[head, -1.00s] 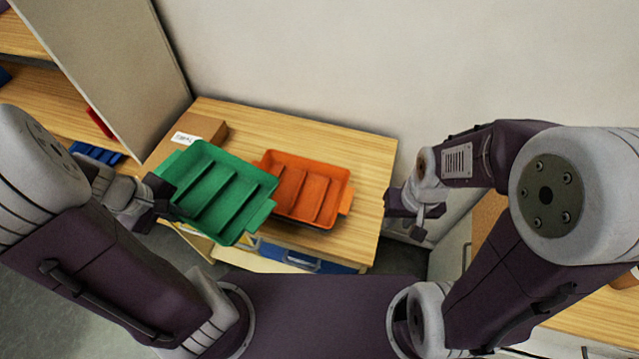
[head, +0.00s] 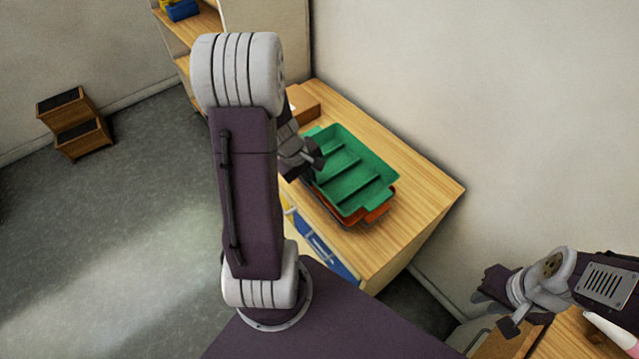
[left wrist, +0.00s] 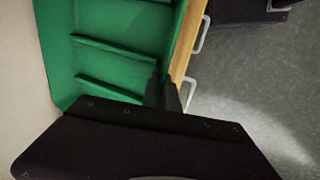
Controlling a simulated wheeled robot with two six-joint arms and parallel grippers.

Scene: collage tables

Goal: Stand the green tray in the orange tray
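The green tray (head: 352,173), with dividers across it, lies over the orange tray (head: 379,211) on the wooden table. Only an edge of the orange tray shows at the green tray's lower right; the rest is hidden. I cannot tell whether the green tray rests fully inside it or hovers just above. My left gripper (head: 314,160) is at the green tray's left side. In the left wrist view its close-set fingers (left wrist: 166,95) straddle the rim of the green tray (left wrist: 115,45). My right gripper (head: 490,302) is away at the lower right, apart from both trays; its fingers are unclear.
The wooden table (head: 425,195) has free room right of the trays. A cardboard box (head: 303,104) stands at its back left corner. Drawers with handles (head: 318,240) are in its front. A wall runs behind. A step stool (head: 75,124) stands on the floor far left.

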